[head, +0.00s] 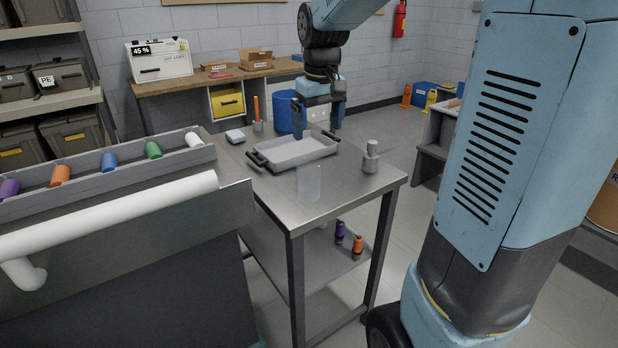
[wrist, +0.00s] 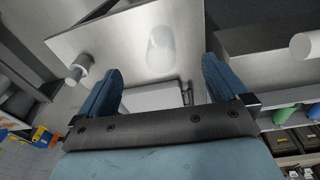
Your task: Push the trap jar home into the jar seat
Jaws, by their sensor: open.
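A clear, pale cylinder that looks like the trap jar (head: 309,183) stands upright on the steel table (head: 335,205), near its front edge. It also shows as a whitish cylinder in the wrist view (wrist: 160,48). My gripper (head: 318,116) is open and empty, fingers pointing down above the far end of the grey tray, behind the jar and apart from it. In the wrist view the jar lies beyond the open fingers (wrist: 161,76). I cannot make out a jar seat for certain. A grey metal fitting with a narrower top (head: 370,157) stands on the table's right side.
The grey tray (head: 296,151) with dark handles sits behind the jar. A white pipe (head: 120,212) and a rack of coloured-capped vials (head: 105,177) are at left. Purple and orange vials (head: 357,247) stand on the lower shelf. The table's front right is clear.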

